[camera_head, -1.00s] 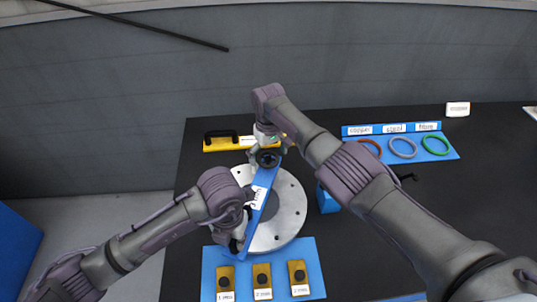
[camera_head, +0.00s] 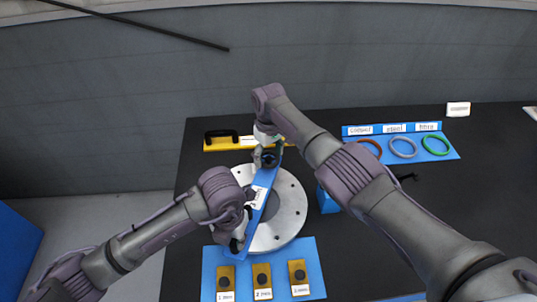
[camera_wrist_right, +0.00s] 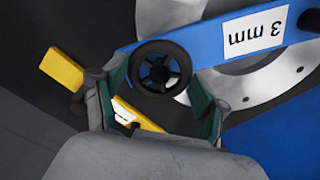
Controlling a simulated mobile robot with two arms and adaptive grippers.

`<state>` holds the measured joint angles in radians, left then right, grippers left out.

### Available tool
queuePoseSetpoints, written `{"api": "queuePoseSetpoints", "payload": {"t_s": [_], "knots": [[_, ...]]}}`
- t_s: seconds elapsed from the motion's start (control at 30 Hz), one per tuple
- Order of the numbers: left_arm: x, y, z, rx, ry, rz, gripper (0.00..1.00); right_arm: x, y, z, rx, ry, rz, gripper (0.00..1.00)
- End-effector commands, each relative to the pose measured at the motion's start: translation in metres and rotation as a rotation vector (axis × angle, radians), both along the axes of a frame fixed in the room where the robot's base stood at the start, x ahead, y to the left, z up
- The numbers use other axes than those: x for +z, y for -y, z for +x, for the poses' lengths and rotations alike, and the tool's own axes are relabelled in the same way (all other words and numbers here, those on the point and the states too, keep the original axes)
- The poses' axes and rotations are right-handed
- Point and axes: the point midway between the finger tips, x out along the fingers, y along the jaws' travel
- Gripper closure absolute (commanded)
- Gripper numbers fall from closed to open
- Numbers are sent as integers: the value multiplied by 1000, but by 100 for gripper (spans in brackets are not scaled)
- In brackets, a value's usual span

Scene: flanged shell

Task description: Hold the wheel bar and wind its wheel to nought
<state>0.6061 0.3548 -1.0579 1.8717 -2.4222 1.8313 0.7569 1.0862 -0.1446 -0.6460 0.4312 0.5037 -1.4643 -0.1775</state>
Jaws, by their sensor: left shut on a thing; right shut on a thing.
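The wheel bar (camera_head: 264,190) is a long blue bar lying slantwise over the round grey flange (camera_head: 291,208). It carries a white label reading "3 mm" (camera_wrist_right: 256,38), upside down in the right wrist view. A black spoked wheel (camera_wrist_right: 160,80) sits at the bar's far end. My right gripper (camera_head: 267,154) is shut on this wheel from above, with one finger at each side of its rim. My left gripper (camera_head: 240,236) is shut on the near end of the bar; its fingertips are partly hidden. I cannot read a wheel scale.
A yellow tool with a black handle (camera_head: 221,139) lies behind the flange. A blue tray (camera_head: 312,252) with several yellow labelled pieces is in front. A blue rack (camera_head: 375,131) with three coloured rings stands at the right, and a blue block (camera_head: 327,200) is beside the flange.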

Motion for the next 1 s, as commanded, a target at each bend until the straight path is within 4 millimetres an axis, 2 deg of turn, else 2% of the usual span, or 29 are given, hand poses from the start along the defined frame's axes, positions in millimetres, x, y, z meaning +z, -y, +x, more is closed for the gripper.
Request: {"api": "queuePoseSetpoints", "payload": {"t_s": [0.5,1.0], "knots": [[0,0,0,-1,-1,0,100,0,1,1,385,2,-3,63],[0,0,0,-1,-2,1,100,1,1,1,517,2,-3,63]]}}
